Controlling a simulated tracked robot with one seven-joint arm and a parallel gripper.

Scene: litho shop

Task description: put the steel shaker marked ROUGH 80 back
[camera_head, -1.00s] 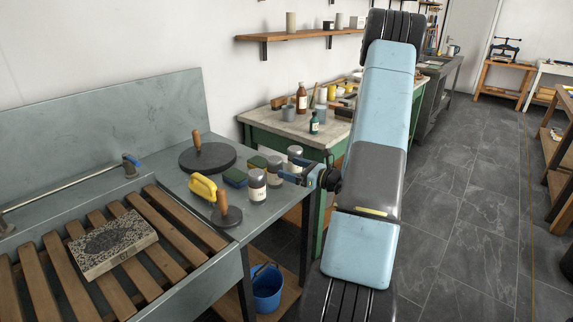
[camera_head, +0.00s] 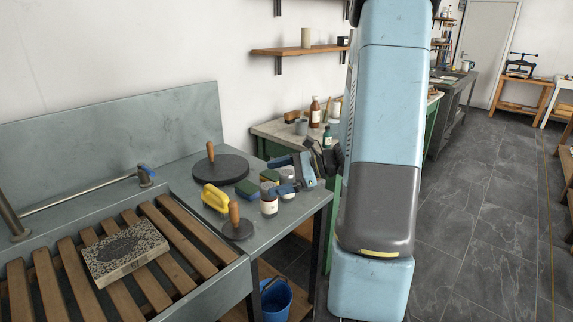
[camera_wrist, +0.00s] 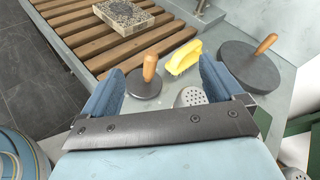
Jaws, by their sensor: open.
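A steel shaker with a pale label (camera_head: 268,204) stands upright near the front edge of the grey bench. Its label is too small to read. My gripper is open and low over the bench beside the shakers. In the wrist view a perforated steel shaker top (camera_wrist: 189,97) shows between my fingers, closer to the right finger. Another perforated top (camera_wrist: 295,173) is cut off at the lower right. I cannot tell which shaker is marked ROUGH 80.
A speckled stone (camera_head: 124,250) lies on slats at left. A wall shelf (camera_head: 296,50) is behind.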

